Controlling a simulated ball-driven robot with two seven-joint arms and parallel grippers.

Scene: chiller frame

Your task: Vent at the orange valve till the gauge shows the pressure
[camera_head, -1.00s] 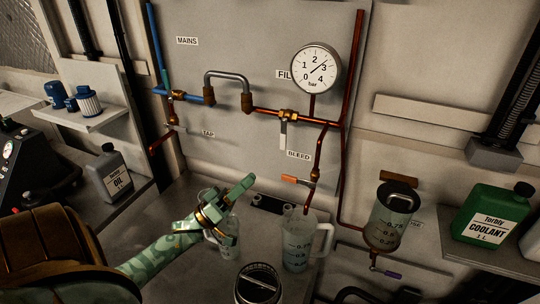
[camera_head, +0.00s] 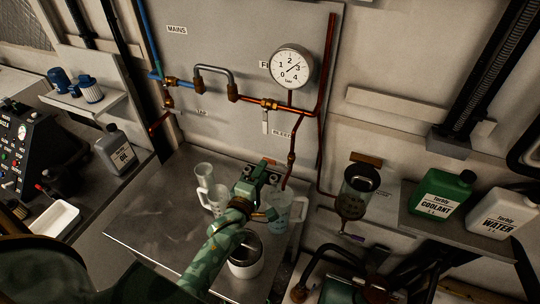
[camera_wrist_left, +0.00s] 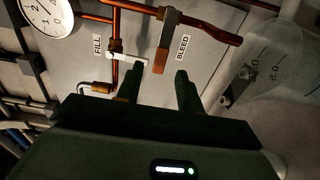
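The orange-handled bleed valve (camera_wrist_left: 163,50) shows in the left wrist view, beside the BLEED label, just beyond the fingertips. In the head view my gripper hides its handle. My left gripper (camera_head: 262,172) is in front of the lower end of the bleed pipe; in the wrist view its two fingers (camera_wrist_left: 156,82) stand apart with nothing between them. The round gauge (camera_head: 291,67) is marked 0 to 4 bar, and its needle points up and right, a little below 3. The gauge is cut off in the wrist view (camera_wrist_left: 47,15). My right gripper is not in view.
A clear measuring jug (camera_head: 280,218) stands under the bleed outlet, partly behind my gripper. Another clear jug (camera_head: 206,182) stands to its left. A round dark-topped container (camera_head: 247,266) is near my forearm. The bench's left side is clear.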

